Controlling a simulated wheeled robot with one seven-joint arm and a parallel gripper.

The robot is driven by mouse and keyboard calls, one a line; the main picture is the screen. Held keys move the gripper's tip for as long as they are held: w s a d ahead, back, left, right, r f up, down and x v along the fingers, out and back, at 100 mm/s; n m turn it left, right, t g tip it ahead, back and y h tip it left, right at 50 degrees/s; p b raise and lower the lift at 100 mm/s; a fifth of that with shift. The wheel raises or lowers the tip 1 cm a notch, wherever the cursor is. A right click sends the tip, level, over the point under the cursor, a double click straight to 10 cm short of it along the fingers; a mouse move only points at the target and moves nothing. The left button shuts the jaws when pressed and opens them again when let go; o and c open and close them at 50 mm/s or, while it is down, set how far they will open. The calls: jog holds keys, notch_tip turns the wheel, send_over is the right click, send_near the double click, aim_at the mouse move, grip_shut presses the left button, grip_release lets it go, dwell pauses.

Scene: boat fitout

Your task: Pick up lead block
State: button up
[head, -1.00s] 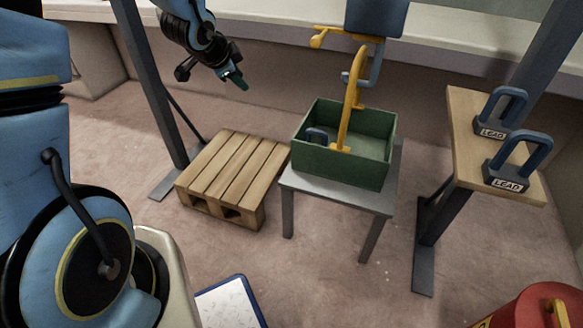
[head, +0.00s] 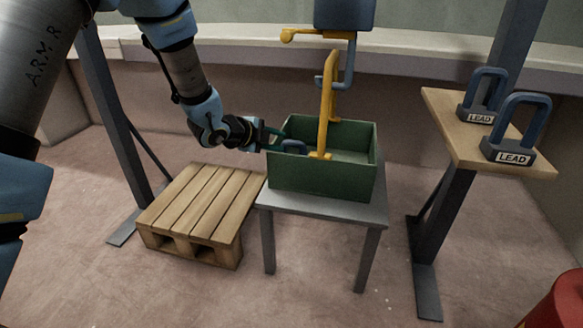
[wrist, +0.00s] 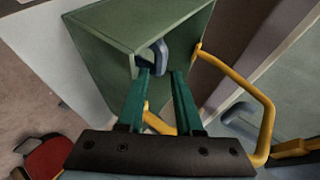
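The blue-grey handle of a lead block (head: 293,146) shows inside the green box (head: 322,181), near its left wall; the body is hidden by the wall. The handle also shows in the wrist view (wrist: 155,55), just beyond my fingertips. My gripper (head: 276,142) is at the box's left rim. In the wrist view my gripper (wrist: 162,73) has its two teal fingers apart with nothing held between them. The left fingertip overlaps the handle's lower end in the picture; I cannot tell if they touch. Two more lead blocks, near (head: 508,143) and far (head: 476,104), stand on a wooden shelf.
A wooden pallet (head: 205,210) lies to the left. The wooden shelf (head: 440,105) is at right. A red container (head: 558,305) is at lower right.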

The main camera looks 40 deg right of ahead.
aim_at(293, 143)
jog(key=x, duration=0.2)
jog(key=b+x, duration=0.1)
jog(key=x, duration=0.3)
jog(key=shift+s+r+b, duration=0.1)
jog(key=shift+s+b, duration=0.15)
jog(key=shift+b, duration=0.15)
grip_shut()
dwell(0.9)
jog(key=shift+d+r, duration=0.1)
jog(key=shift+r, duration=0.15)
